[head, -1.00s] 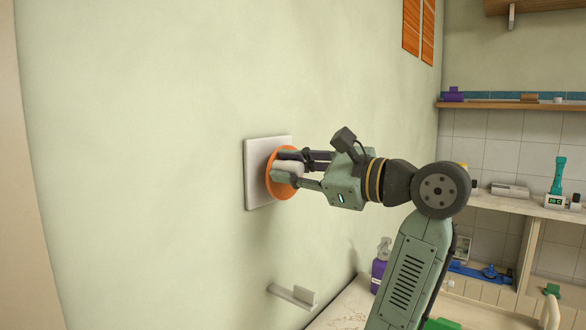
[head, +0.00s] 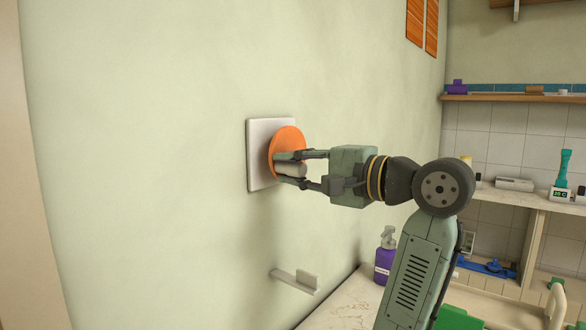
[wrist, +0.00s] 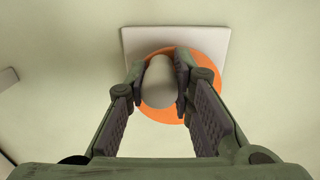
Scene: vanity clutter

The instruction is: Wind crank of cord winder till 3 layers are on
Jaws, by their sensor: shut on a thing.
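The cord winder is on the green wall: a pale square plate (head: 257,150) with an orange disc (head: 287,136) and a light grey crank knob (head: 292,170) standing out from the disc. In the wrist view the knob (wrist: 157,84) sits between my two finger pads, over the orange disc (wrist: 206,62) and the plate (wrist: 142,38). My gripper (head: 296,168) is shut on the knob, which is now at the lower part of the disc. I see no cord, so I cannot tell any layers.
A small wall ledge (head: 295,281) juts out below the winder. Shelves with small items are at the right. The wall left of the winder is clear.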

